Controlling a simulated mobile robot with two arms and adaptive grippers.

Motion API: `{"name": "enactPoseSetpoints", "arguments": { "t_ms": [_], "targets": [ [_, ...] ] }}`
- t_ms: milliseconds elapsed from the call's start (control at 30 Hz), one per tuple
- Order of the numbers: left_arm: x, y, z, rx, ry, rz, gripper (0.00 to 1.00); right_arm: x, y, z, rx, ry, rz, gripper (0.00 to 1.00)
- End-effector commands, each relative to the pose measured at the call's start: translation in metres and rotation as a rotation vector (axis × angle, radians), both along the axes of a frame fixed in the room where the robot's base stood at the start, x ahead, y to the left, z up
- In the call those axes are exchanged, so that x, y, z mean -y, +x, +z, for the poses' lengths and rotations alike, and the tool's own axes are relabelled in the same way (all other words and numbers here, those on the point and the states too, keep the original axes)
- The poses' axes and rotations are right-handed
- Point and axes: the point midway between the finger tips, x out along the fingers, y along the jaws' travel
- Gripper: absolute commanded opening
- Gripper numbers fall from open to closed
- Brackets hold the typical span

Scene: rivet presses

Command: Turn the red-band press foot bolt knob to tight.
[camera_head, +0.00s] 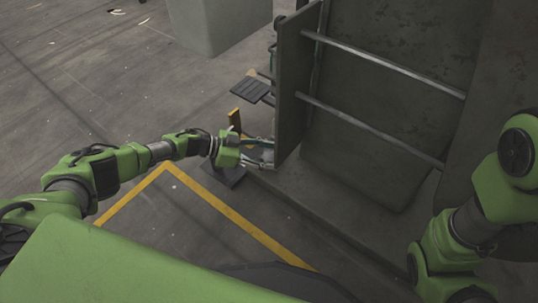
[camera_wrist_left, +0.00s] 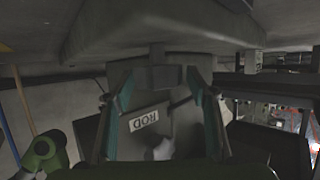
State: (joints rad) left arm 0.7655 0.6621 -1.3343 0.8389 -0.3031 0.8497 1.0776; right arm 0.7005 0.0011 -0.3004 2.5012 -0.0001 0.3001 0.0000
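My left gripper (camera_head: 268,153) is low beside the edge of a grey upright panel (camera_head: 292,90), its fingers spread apart. In the left wrist view, the teal-edged fingers (camera_wrist_left: 160,82) stand on either side of a dark grey block (camera_wrist_left: 158,78); I cannot tell whether they touch it. A pale label reading "ROD" (camera_wrist_left: 144,121) shows on a grey surface between the fingers. I cannot make out a red band or clearly identify the bolt knob. My right arm is at the right edge of the head view; its gripper is out of frame.
A dark pedal-like plate (camera_head: 251,89) and an orange-yellow upright piece (camera_head: 234,121) stand beyond the left gripper. Another dark plate (camera_head: 224,174) lies below it. Metal rails (camera_head: 380,66) cross the grey machine. Floor with yellow lines (camera_head: 228,212) is open at left.

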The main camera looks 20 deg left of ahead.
Motion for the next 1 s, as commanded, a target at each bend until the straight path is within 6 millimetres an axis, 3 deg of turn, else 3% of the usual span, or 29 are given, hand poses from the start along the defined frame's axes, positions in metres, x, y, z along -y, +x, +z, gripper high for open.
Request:
{"name": "enactPoseSetpoints", "arguments": {
  "t_ms": [333,700,1000],
  "targets": [
    [-0.008,-0.004,0.002,-0.002,0.0,-0.001,0.52,0.001,0.002,0.0,-0.006,0.003,0.002,0.0],
    [-0.07,-0.031,0.03,0.0,0.002,0.001,0.52,0.0,0.001,0.0,-0.002,0.001,0.0,0.0],
    [-0.099,-0.045,0.045,-0.002,-0.001,-0.001,0.52,0.0,0.001,0.0,-0.001,0.001,0.0,0.0]
  ]
}}
